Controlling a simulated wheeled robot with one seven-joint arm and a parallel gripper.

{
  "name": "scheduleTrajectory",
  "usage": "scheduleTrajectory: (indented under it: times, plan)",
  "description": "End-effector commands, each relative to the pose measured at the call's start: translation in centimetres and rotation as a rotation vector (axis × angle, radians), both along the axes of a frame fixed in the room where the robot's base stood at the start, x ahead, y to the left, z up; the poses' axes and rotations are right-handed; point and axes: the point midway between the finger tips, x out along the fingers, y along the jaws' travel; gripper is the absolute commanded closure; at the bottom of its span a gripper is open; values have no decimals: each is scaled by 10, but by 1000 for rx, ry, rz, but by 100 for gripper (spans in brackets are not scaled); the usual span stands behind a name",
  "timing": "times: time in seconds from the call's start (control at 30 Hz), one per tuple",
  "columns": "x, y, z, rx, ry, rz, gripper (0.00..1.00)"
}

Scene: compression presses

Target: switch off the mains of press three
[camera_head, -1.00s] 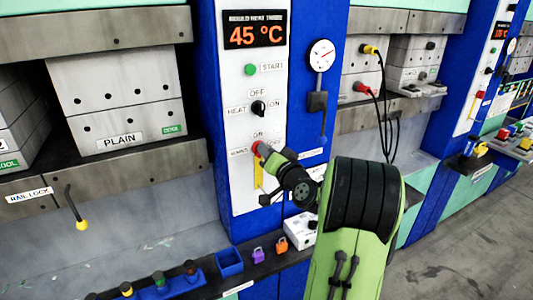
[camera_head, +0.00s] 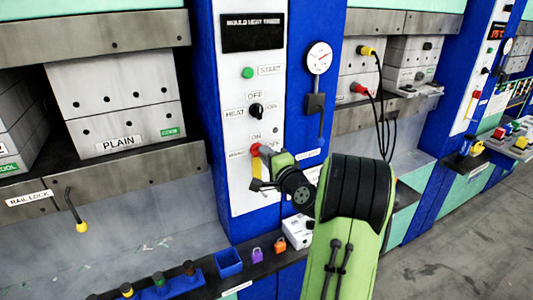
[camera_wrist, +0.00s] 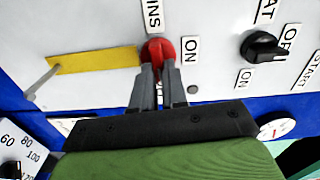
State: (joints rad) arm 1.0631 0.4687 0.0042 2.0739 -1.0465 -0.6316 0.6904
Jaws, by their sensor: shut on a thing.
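The red mains handle (camera_head: 256,150) is on the white control panel of the press at the middle, beside the MAINS label (camera_wrist: 152,14) and under an ON label (camera_head: 256,136). A yellow plate (camera_head: 256,192) runs below it. My gripper (camera_head: 265,157) is at the handle, its fingers shut on it. In the wrist view the red handle (camera_wrist: 157,48) shows between and beyond the fingertips (camera_wrist: 158,72); the fingers hide part of it, so its exact angle is unclear.
Above the handle are a black HEAT knob (camera_head: 256,110) and a green START button (camera_head: 248,73). A gauge (camera_head: 319,57) hangs to the right. Another press stands further right.

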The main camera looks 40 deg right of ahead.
Motion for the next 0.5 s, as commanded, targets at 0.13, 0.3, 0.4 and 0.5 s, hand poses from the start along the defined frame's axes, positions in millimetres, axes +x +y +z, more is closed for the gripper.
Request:
scheduleTrajectory:
  times: [0.13,0.3,0.4,0.5]
  plan:
    - [0,-1,-1,53,-14,-1,100]
    - [0,0,-1,86,-24,-1,100]
    - [0,0,-1,93,-26,-1,100]
    - [0,0,-1,96,-27,-1,100]
